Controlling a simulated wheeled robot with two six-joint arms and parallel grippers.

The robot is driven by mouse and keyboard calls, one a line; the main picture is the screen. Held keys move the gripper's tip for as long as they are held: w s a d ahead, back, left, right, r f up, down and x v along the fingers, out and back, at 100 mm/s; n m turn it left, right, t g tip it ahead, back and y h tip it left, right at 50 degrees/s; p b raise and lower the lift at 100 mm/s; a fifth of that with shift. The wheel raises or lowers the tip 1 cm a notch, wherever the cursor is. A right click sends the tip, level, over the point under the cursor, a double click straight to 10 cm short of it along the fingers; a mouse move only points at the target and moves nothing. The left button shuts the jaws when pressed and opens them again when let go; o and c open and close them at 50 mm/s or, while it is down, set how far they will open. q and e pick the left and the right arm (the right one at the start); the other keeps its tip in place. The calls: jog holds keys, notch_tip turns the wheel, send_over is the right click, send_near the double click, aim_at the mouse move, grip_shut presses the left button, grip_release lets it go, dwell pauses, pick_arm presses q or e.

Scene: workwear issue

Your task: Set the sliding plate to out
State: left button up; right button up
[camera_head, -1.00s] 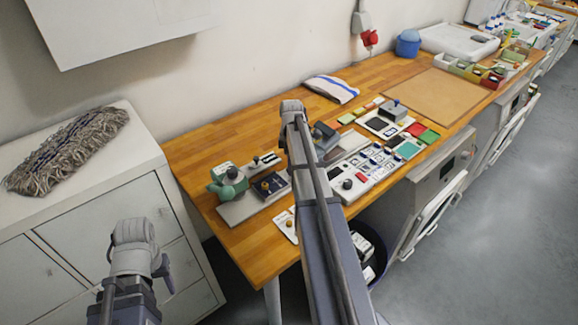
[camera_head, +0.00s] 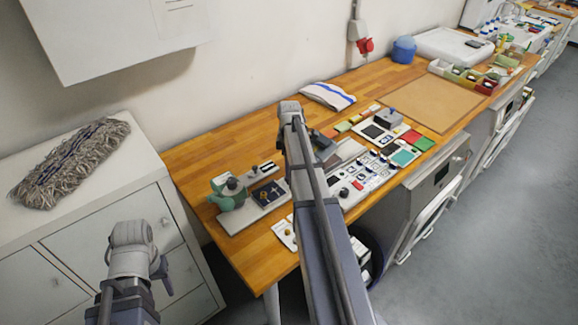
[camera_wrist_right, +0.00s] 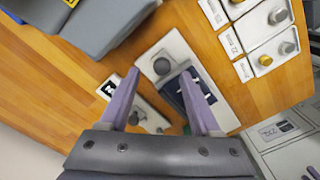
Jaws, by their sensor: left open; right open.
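A light grey base board (camera_head: 238,217) lies at the near left end of the wooden bench. It carries a green device (camera_head: 229,194) with a dark knob, a dark blue panel (camera_head: 269,193) and a small pale piece with dark parts. I cannot tell for sure which part is the sliding plate. In the right wrist view, the open, empty fingers of my right gripper (camera_wrist_right: 160,74) point at the board (camera_wrist_right: 174,43) and partly hide the dark panel (camera_wrist_right: 202,91). They appear apart from it. My left gripper (camera_head: 160,270) is low at left, away from the bench, its fingers barely visible.
A white panel with knobs and labels (camera_head: 352,192) lies right of the board. A folded striped cloth (camera_head: 328,96) lies near the wall. A mop head (camera_head: 70,165) rests on the white cabinet (camera_head: 100,227) at left. Bare wood lies behind the board.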

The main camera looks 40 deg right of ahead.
notch_tip(320, 180, up, 4)
jog(key=p, duration=0.2)
jog(key=shift+p, duration=0.4)
pick_arm(q)
notch_tip(320, 180, up, 4)
jog(key=shift+f, duration=0.1)
pick_arm(e)
jog(key=shift+s+f, duration=0.1)
jog(key=shift+f, duration=0.1)
